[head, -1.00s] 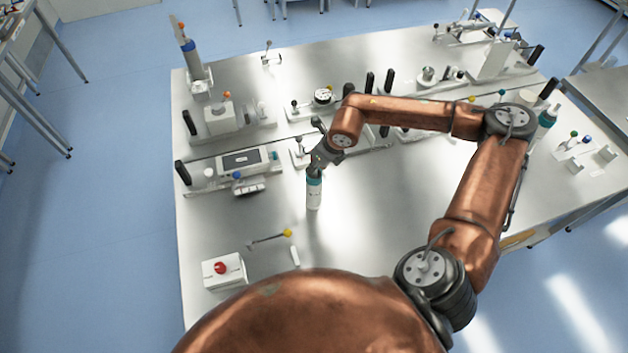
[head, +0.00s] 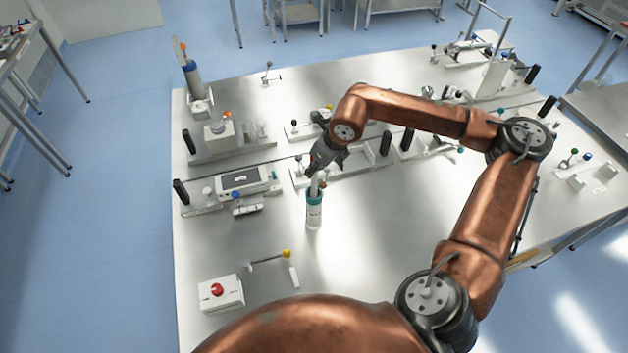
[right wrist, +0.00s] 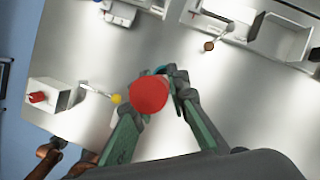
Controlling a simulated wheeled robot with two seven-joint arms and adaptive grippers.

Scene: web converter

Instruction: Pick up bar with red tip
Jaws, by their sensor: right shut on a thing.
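My right gripper (head: 318,172) is just above a white cylindrical holder (head: 314,215) with a teal rim. A thin pale bar (head: 314,188) runs from the gripper down to the holder's mouth. I cannot tell how much of it is still inside. In the right wrist view a round red tip (right wrist: 149,94) sits between the fingers of the right gripper (right wrist: 154,98), which is shut on the bar. The red tip is hidden in the head view. My left gripper is not in view.
A white box with a red button (head: 217,290) and a yellow-knobbed lever (head: 286,254) stand at the table's front left. Rails with black handles, a display unit (head: 241,180) and fixtures lie behind the holder. The table to the holder's right is clear.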

